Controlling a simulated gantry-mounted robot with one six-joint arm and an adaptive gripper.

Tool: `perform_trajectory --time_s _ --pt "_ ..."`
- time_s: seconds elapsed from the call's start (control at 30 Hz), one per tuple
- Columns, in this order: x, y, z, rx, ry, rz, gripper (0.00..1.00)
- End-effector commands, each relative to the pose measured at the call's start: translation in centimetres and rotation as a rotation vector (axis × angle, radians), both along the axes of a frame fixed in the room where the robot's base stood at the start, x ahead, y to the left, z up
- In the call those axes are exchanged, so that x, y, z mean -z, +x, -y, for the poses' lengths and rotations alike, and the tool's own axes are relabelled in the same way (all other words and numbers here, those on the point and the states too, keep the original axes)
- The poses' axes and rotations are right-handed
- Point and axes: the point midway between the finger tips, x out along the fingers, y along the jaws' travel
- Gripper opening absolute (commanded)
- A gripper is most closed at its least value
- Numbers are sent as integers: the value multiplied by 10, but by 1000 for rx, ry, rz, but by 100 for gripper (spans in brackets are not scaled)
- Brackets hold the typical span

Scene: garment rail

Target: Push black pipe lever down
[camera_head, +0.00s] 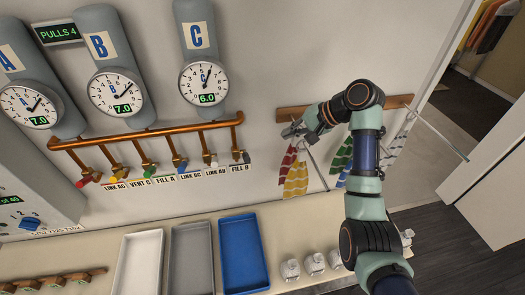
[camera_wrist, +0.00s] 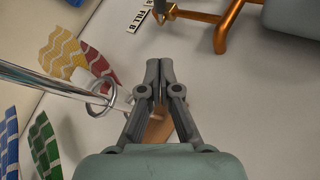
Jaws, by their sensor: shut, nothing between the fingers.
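The black lever (camera_head: 246,156) is at the right end of the copper pipe (camera_head: 150,134), above the label reading like "FILE B". Its dark end shows at the top of the wrist view (camera_wrist: 160,10), near the same label (camera_wrist: 137,17). My gripper (camera_head: 287,131) is shut and empty, to the right of the black lever and apart from it. In the wrist view the closed fingertips (camera_wrist: 159,66) point up the picture toward the copper pipe, with bare wall between. My gripper is in front of the wooden rail (camera_head: 395,102), near its left end.
A metal hook rod (camera_wrist: 50,84) with a ring runs close to the left of my fingers. Red and yellow patterned cloths (camera_head: 293,172) hang below it. Other coloured levers (camera_head: 180,163) line the pipe to the left. Trays (camera_head: 243,253) and small white jars (camera_head: 313,264) stand below.

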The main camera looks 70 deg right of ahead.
Motion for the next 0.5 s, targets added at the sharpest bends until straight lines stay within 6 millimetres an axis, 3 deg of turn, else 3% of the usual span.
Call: perform_trajectory --time_s 0.27,0.5 --pt "2 3 -1 -2 -1 0 0" --pt "25 29 0 -4 1 -1 0"
